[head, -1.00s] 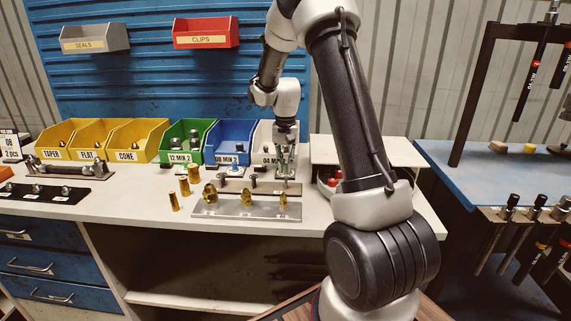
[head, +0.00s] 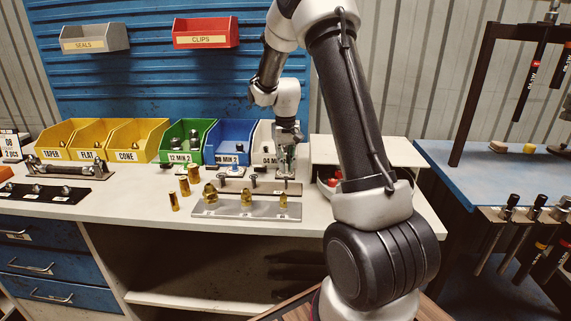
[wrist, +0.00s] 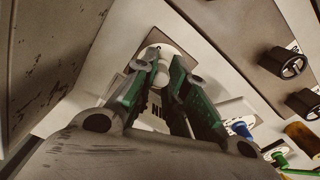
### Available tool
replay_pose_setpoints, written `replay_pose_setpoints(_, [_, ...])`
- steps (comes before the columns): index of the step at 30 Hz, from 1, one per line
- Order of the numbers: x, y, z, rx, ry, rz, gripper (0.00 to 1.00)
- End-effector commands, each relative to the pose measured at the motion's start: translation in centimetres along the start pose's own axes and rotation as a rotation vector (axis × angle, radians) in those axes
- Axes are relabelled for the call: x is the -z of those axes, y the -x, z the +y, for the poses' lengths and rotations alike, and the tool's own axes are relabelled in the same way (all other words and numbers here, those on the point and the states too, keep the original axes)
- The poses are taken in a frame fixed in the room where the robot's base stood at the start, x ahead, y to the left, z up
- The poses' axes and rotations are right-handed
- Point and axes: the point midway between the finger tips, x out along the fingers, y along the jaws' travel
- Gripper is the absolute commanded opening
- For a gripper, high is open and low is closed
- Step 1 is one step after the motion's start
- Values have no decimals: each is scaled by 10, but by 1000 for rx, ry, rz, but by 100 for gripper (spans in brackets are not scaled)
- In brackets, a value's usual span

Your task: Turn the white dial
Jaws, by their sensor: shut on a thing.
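The white dial (wrist: 163,74) shows in the wrist view as a pale round part between the fingertips. My gripper (wrist: 160,66) has green-sided fingers, and they are closed on the dial from both sides. Its lower parts are hidden by the fingers. In the head view my gripper (head: 285,165) points straight down at the bench, in front of the white bin (head: 264,149). The dial cannot be made out there behind the fingers.
Black round knobs (wrist: 284,63) stand to the right in the wrist view, with a blue part (wrist: 240,129) and a green part (wrist: 279,158) lower down. In the head view, a grey strip with brass fittings (head: 232,209) lies in front of my gripper. The blue bin (head: 231,142) stands to its left.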

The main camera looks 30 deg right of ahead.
Motion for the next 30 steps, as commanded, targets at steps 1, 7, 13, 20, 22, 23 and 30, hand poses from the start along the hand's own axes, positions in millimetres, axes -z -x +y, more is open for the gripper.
replay_pose_setpoints(1, [2, 1, 0, 0, 0, 5, 0])
replay_pose_setpoints(7, [2, 1, 0, 0, -1, 5, 25])
replay_pose_setpoints(13, [1, 1, 0, 0, -1, 3, 38])
replay_pose_setpoints(20, [1, 3, 0, 0, -1, 3, 38])
replay_pose_setpoints(22, [1, 10, 0, 0, -1, 4, 38])
replay_pose_setpoints(23, [1, 14, 0, 0, -1, 3, 38])
replay_pose_setpoints(30, [2, 66, 0, 0, -1, 8, 38])
